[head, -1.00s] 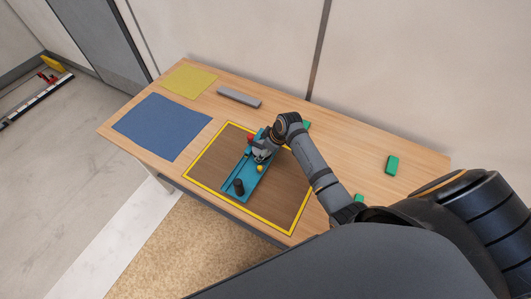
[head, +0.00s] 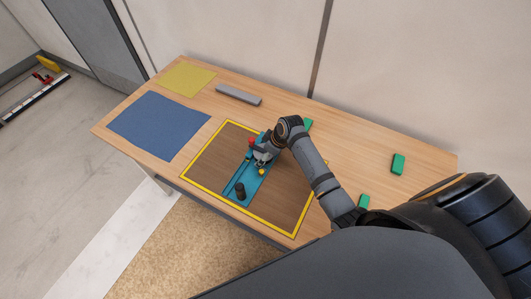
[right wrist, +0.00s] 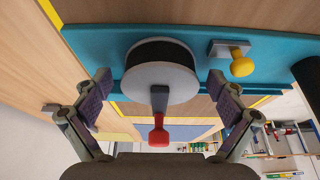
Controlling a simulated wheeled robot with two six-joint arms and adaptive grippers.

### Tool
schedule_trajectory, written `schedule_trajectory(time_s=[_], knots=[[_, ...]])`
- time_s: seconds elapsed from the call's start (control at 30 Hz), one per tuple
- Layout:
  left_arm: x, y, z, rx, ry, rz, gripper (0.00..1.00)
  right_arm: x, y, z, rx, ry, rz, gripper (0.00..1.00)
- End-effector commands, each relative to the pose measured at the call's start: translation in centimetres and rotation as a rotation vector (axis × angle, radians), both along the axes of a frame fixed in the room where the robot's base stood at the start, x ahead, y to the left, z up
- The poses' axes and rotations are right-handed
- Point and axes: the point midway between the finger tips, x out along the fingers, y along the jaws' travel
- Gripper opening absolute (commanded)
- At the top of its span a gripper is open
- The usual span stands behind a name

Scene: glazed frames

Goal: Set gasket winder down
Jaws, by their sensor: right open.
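The gasket winder is a long teal base (head: 248,184) with a black-and-grey drum, a red-ended handle, a yellow knob and a dark post. It lies flat on the dark, yellow-bordered area (head: 212,153) of the table. My right gripper (head: 264,153) is over its far half. In the right wrist view the open fingers (right wrist: 158,98) stand either side of the winder's drum (right wrist: 162,72), with visible gaps; the red handle end (right wrist: 158,137) points towards the palm. The arm hides part of the winder in the head view. My left gripper is not in view.
A blue mat (head: 158,126) and a yellow mat (head: 187,79) lie at the table's left end. A grey bar (head: 238,95) lies near the back. Green blocks (head: 398,163) lie to the right, one (head: 363,201) by my arm. The back right of the table is mostly clear.

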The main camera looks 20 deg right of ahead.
Motion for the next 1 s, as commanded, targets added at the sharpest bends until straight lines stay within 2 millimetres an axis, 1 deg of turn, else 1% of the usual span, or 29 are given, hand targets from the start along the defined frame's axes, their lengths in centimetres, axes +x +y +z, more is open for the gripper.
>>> schedule_trajectory(time_s=[0.07, 0.17, 0.27, 0.5, 0.63, 0.7, 0.8, 1.0], knots=[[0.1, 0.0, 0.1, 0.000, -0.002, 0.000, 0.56, 0.0, 0.0, 0.1, 0.000, 0.000, 0.000, 0.96], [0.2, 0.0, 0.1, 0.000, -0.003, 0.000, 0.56, -0.1, -0.2, 0.9, -0.002, -0.003, 0.000, 0.96], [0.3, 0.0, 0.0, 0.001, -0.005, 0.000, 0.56, -0.7, -0.7, 2.7, -0.002, -0.004, 0.000, 0.96], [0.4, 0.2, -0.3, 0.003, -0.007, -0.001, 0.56, -2.5, -2.1, 8.1, -0.004, -0.004, 0.001, 0.96], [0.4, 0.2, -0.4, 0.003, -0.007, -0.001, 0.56, -3.1, -2.7, 10.1, -0.004, -0.003, 0.000, 0.96], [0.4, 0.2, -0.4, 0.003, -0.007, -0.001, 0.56, -3.4, -2.7, 10.8, -0.001, -0.002, -0.001, 0.96], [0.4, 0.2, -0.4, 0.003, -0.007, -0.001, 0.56, -3.6, -2.8, 11.3, -0.001, 0.001, 0.001, 0.96], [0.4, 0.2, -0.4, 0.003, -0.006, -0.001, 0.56, -3.6, -2.8, 11.3, 0.001, 0.001, 0.000, 0.96]])
